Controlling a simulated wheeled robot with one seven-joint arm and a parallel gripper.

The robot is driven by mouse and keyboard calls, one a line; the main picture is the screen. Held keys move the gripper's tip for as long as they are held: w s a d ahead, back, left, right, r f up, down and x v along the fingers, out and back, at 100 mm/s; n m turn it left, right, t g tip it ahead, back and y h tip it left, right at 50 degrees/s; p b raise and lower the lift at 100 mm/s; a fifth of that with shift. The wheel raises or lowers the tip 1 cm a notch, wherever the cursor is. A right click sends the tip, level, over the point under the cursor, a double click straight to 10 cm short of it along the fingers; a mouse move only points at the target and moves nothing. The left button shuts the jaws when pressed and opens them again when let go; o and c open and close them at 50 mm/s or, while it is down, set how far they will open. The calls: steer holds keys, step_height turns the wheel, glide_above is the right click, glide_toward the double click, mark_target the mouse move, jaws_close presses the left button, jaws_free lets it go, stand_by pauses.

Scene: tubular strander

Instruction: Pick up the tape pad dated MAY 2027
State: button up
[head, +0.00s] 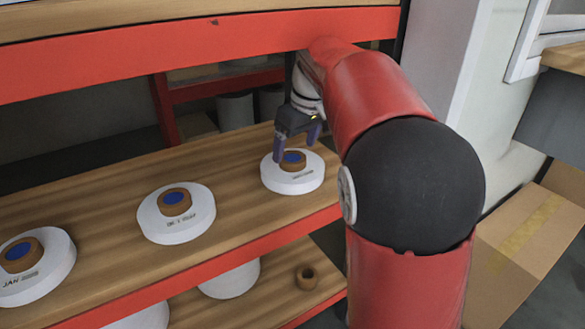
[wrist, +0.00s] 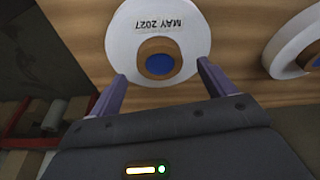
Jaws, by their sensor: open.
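The tape pad dated MAY 2027 (wrist: 194,37) is a white disc with a brown ring and blue centre; its printed date reads upside down in the wrist view. In the head view the same pad (head: 293,183) sits at the right end of the wooden shelf. My gripper (wrist: 160,83) is open, its two purple fingers pointing toward the pad, one toward each side of its near part. In the head view my gripper (head: 298,143) is over the pad. Nothing is held. Whether the fingers touch the pad cannot be told.
A second pad (head: 176,228) sits mid-shelf, its label unclear, and a pad marked JAN (head: 36,275) lies at left. The wooden shelf (head: 110,190) has a red front edge. A red beam (head: 200,45) crosses above.

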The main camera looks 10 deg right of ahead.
steer(key=shift+x, duration=1.45)
steer(key=c, duration=1.2)
steer(key=shift+r, duration=0.1)
